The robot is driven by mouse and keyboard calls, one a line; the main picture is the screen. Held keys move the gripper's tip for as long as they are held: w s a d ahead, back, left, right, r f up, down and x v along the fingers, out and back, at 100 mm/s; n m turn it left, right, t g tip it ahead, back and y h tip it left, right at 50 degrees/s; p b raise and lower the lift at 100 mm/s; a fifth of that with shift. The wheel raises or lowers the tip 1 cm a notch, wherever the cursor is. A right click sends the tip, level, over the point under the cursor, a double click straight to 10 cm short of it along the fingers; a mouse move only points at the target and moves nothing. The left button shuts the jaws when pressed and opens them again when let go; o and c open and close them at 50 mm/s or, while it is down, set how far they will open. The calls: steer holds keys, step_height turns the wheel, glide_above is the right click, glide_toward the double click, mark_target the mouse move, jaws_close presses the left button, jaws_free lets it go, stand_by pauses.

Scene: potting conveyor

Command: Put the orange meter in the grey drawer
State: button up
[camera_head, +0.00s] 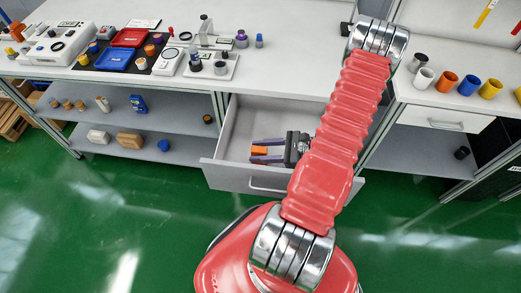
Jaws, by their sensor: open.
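The grey drawer (223,173) is pulled open below the white worktop. The orange meter (259,150) shows as a small orange block inside the drawer's outline, toward its middle. My gripper (262,150) reaches in from the right, over the drawer, with its two dark fingers pointing left. The fingers are open, one on the far side and one on the near side of the orange meter. I cannot tell whether the meter touches the drawer floor. My red arm hides the drawer's right part.
The worktop (290,71) holds instruments, a red tray (129,37) and a blue tray (114,58). A shelf (65,100) at left holds small items, including a blue device (138,104). Coloured cups, one orange (446,81), stand at right. Green floor lies clear in front.

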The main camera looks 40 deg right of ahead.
steer(key=v, duration=1.2)
steer(key=shift+r, duration=0.1)
stand_by(0.5)
steer(key=w+a+r+n+g+h, duration=0.1)
steer(key=w+a+r+n+g, duration=0.35)
steer(key=a+r+n, duration=0.3)
steer(key=w+a+r+n+g+h, duration=0.2)
steer(key=w+a+r+n+g, duration=0.1)
steer(key=a+r+n+g, duration=0.45)
steer(key=s+a+r+n+t+h, duration=0.2)
steer(key=a+r+n+t+h, duration=0.4)
steer(key=a+r+n, duration=0.7)
step_height(320, 180, up, 4)
steer(key=shift+s+a+r, duration=0.25)
steer(key=shift+a, duration=0.6)
steer(key=shift+c, duration=0.7)
